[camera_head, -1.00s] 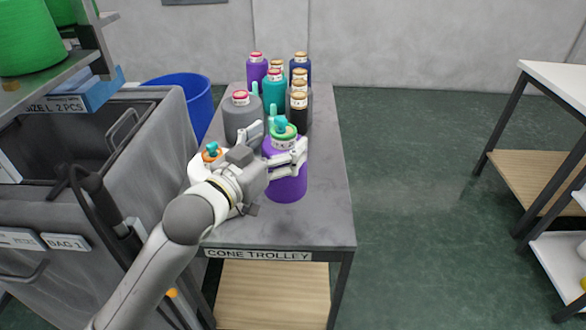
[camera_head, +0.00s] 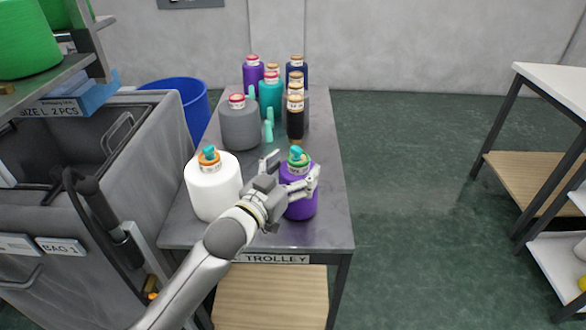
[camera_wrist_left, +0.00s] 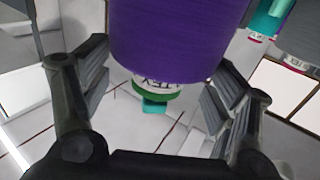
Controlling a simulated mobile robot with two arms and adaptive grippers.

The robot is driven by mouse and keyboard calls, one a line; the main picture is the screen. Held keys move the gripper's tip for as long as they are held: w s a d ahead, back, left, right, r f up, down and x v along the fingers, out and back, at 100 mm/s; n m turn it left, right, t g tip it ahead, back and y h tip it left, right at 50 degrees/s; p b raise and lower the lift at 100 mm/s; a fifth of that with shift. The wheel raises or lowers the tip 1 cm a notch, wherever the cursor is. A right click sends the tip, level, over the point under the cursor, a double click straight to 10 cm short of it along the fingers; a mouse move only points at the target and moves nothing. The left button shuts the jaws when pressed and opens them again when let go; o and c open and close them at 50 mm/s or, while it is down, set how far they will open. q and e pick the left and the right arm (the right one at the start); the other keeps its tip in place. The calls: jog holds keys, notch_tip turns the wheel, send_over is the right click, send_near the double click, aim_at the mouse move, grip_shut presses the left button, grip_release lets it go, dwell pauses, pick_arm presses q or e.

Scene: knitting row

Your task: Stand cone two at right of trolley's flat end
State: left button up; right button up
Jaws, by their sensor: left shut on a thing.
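A purple yarn cone (camera_head: 299,203) with a green collar and teal tip is at the near right of the cone trolley's grey top (camera_head: 325,200). My left gripper (camera_head: 292,178) is shut on its upper part from the left. The cone looks upright; I cannot tell whether its base touches the top. It also fills the upper middle of the left wrist view (camera_wrist_left: 180,40), between my fingers. A white cone (camera_head: 213,192) with an orange collar stands at the near left, apart from the purple one. My right gripper is not in view.
A grey cone (camera_head: 240,128), a black cone (camera_head: 295,122) and several others stand on the far half. Small teal pieces (camera_head: 268,128) stand beside the grey cone. A grey bag cart (camera_head: 150,170) borders the trolley's left; open floor (camera_head: 420,210) lies right.

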pick_arm(q)
jog(key=o, duration=1.5)
jog(key=shift+f, duration=0.1)
jog(key=shift+o, duration=0.2)
jog(key=v, duration=1.2)
jog(key=shift+b, duration=0.3)
